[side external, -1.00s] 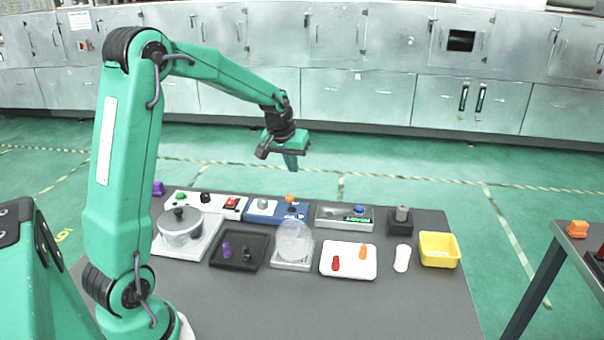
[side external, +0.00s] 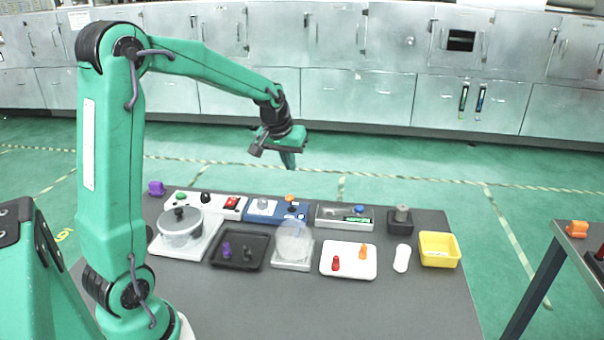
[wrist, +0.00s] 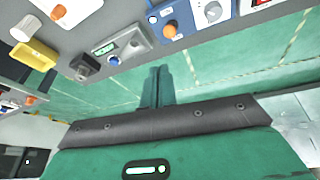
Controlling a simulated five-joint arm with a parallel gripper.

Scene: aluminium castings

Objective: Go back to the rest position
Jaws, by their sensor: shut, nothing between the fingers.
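My gripper (side external: 289,160) hangs in the air above and behind the back row of devices on the dark table (side external: 400,305). Its green fingers are together and hold nothing. In the wrist view the two fingers (wrist: 157,87) lie side by side with no object between them. It touches nothing on the table.
The table bears a pot on a plate (side external: 180,228), a black tray (side external: 238,264), a white tray (side external: 348,272), a yellow bin (side external: 438,250), a blue device (side external: 262,210) and a white cylinder (side external: 402,258). The table's front is clear. A second table (side external: 575,238) stands at right.

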